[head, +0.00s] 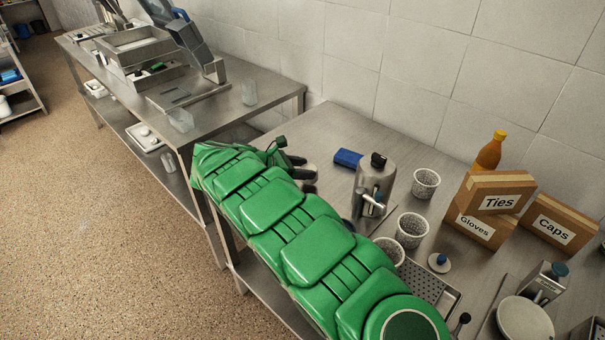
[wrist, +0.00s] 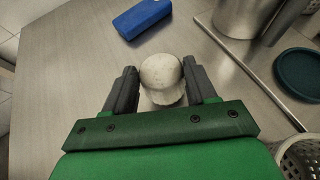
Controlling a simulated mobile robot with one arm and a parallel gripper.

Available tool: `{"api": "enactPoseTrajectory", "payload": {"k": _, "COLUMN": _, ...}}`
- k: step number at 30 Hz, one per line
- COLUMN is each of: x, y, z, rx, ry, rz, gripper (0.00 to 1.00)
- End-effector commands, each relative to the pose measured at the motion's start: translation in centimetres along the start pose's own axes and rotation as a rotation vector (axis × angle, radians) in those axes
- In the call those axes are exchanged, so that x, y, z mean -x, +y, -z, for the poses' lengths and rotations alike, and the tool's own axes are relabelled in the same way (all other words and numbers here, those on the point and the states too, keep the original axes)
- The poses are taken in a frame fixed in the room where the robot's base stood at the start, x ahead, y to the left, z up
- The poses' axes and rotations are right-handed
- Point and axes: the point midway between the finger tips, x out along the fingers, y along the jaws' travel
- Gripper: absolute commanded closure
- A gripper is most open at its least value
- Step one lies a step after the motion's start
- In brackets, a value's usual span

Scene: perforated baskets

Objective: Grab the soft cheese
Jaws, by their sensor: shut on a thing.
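A pale, whitish round soft cheese (wrist: 161,76) sits between the two fingers of my gripper (wrist: 160,87) in the wrist view. My gripper is shut on it, with a dark finger at its left and right sides. I cannot tell whether the cheese touches the metal table (wrist: 75,85) below. In the head view my green arm reaches over the table, and my gripper (head: 299,170) is at the table's far left part. The cheese is mostly hidden there by the gripper.
A blue block (head: 347,158) lies just beyond the gripper. A steel dispenser (head: 372,188) stands right of it. Perforated baskets (head: 425,183), a perforated tray (head: 432,287) and boxes labelled Ties (head: 497,192) and Caps (head: 560,223) are further right. A tiled wall bounds the back.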

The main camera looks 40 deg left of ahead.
Motion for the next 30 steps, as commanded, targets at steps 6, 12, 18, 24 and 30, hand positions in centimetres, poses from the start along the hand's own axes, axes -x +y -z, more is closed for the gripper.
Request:
{"api": "enactPoseTrajectory", "payload": {"k": 6, "x": 1.0, "y": -0.7, "z": -1.5, "rx": -0.001, "ry": -0.002, "rz": -0.002, "gripper": 0.76}}
{"api": "enactPoseTrajectory", "payload": {"k": 12, "x": 1.8, "y": -1.9, "z": -2.7, "rx": -0.002, "ry": -0.001, "rz": -0.002, "gripper": 0.76}}
{"api": "enactPoseTrajectory", "payload": {"k": 18, "x": 3.0, "y": -3.5, "z": -4.2, "rx": -0.001, "ry": -0.002, "rz": 0.0, "gripper": 0.76}}
{"api": "enactPoseTrajectory", "payload": {"k": 24, "x": 4.2, "y": -5.2, "z": -5.9, "rx": -0.001, "ry": -0.003, "rz": 0.0, "gripper": 0.76}}
{"api": "enactPoseTrajectory", "payload": {"k": 30, "x": 5.2, "y": -7.3, "z": -6.5, "rx": -0.002, "ry": -0.002, "rz": -0.003, "gripper": 0.76}}
